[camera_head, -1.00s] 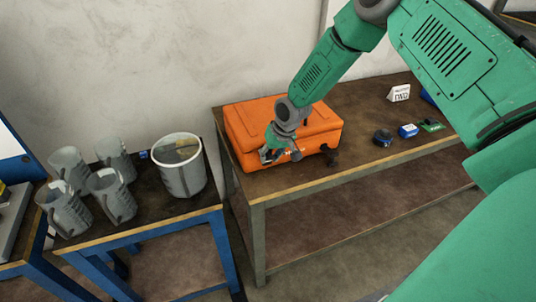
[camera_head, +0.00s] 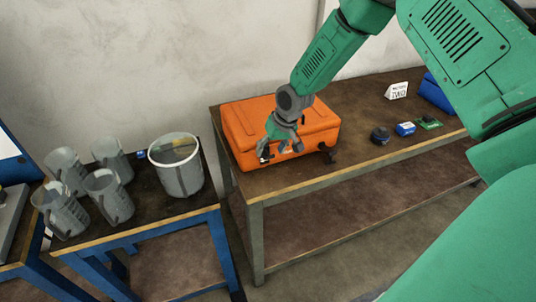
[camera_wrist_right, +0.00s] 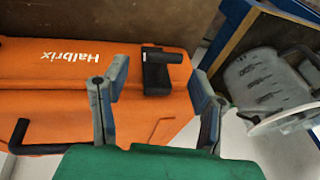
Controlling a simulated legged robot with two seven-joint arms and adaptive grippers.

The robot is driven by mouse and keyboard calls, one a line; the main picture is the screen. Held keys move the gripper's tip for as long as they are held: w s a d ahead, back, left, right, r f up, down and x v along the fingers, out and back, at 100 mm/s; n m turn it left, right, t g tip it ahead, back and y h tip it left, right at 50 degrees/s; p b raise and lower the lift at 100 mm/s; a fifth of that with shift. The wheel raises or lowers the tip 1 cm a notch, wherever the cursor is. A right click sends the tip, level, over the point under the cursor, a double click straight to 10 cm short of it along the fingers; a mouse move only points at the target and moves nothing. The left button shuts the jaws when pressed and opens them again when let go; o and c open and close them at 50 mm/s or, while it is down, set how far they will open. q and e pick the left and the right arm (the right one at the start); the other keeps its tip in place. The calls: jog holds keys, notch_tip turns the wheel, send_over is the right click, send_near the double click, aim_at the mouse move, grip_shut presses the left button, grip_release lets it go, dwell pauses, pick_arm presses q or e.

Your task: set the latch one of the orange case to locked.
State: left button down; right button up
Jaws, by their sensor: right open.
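The orange case (camera_head: 240,122) lies closed on the brown table. In the right wrist view its orange surface (camera_wrist_right: 60,90) shows with "Halbrix" lettering. A black latch (camera_wrist_right: 158,74) there appears between my right gripper's fingertips, and no contact is visible. I cannot tell whether this latch is locked. My right gripper (camera_head: 280,152) is open and empty at the case's front; its two spread fingers (camera_wrist_right: 160,88) also show in the right wrist view. A black fitting (camera_head: 327,154) shows near the case's front right. My left gripper is not in view.
A black bent bar (camera_wrist_right: 35,147) juts from the case in the right wrist view. A blue-framed table (camera_head: 140,232) with a large bucket (camera_head: 176,168) and several grey jugs (camera_head: 105,195) stands to the left. Small items, including a blue box (camera_head: 405,129), lie right of the case.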

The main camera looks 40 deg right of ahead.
jog(key=v, duration=0.8)
jog(key=shift+d+r, duration=0.15)
jog(key=shift+r, duration=0.15)
jog(key=shift+s, duration=0.1)
